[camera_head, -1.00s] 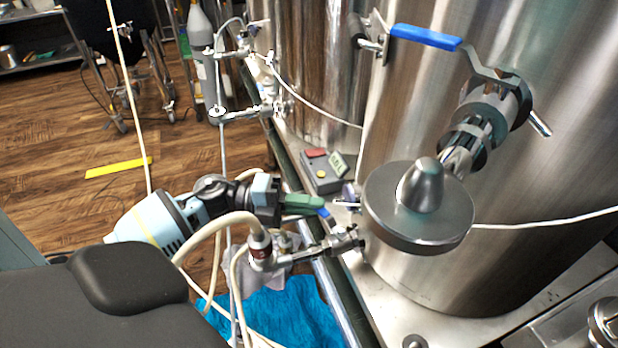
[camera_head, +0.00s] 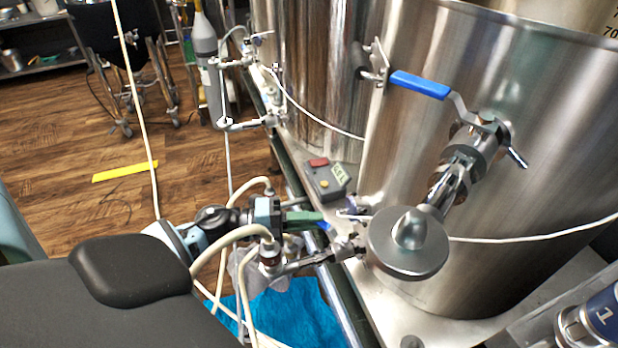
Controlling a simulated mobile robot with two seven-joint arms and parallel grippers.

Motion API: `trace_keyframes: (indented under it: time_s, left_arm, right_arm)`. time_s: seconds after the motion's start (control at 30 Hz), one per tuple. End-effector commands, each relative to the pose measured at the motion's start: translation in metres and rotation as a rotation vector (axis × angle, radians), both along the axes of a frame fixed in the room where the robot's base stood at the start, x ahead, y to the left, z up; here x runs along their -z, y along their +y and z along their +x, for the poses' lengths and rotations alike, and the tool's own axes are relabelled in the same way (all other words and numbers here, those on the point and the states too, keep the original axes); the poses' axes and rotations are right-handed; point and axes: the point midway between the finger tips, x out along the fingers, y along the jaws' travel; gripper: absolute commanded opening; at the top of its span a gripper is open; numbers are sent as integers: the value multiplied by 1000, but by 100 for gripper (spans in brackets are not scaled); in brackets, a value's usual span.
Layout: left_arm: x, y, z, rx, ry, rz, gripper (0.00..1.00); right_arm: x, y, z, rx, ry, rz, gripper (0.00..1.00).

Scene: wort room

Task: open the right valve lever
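A large valve with a long blue lever (camera_head: 420,84) is mounted on the big steel tank at the right. The lever lies across the tank front, pointing left of the valve body (camera_head: 470,146). Lower down, a small valve with a short blue lever (camera_head: 326,227) sits on a thin pipe. My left gripper (camera_head: 304,216) has green fingers right at this small lever. The fingers overlap it in the picture; I cannot tell whether they touch or grip it. They are seen edge-on, so their opening is unclear. My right gripper is not in view.
The tank's round steel end piece (camera_head: 408,243) sticks out just right of the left gripper. The wooden floor at left is mostly clear, with a yellow strip (camera_head: 125,172).

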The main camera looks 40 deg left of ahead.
Motion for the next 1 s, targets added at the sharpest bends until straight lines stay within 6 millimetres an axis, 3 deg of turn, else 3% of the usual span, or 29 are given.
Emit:
trace_keyframes:
  time_s: [0.03,0.13,0.47,1.0]
  left_arm:
    - [0,0,0,0,1,1,18]
    - [0,0,0,0,1,1,31]
    - [0,2,-2,1,1,0,31]
    - [0,52,-51,-1,2,1,31]
  right_arm:
    - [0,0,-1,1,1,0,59]
    - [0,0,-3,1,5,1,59]
    - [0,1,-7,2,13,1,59]
    - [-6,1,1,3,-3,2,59]
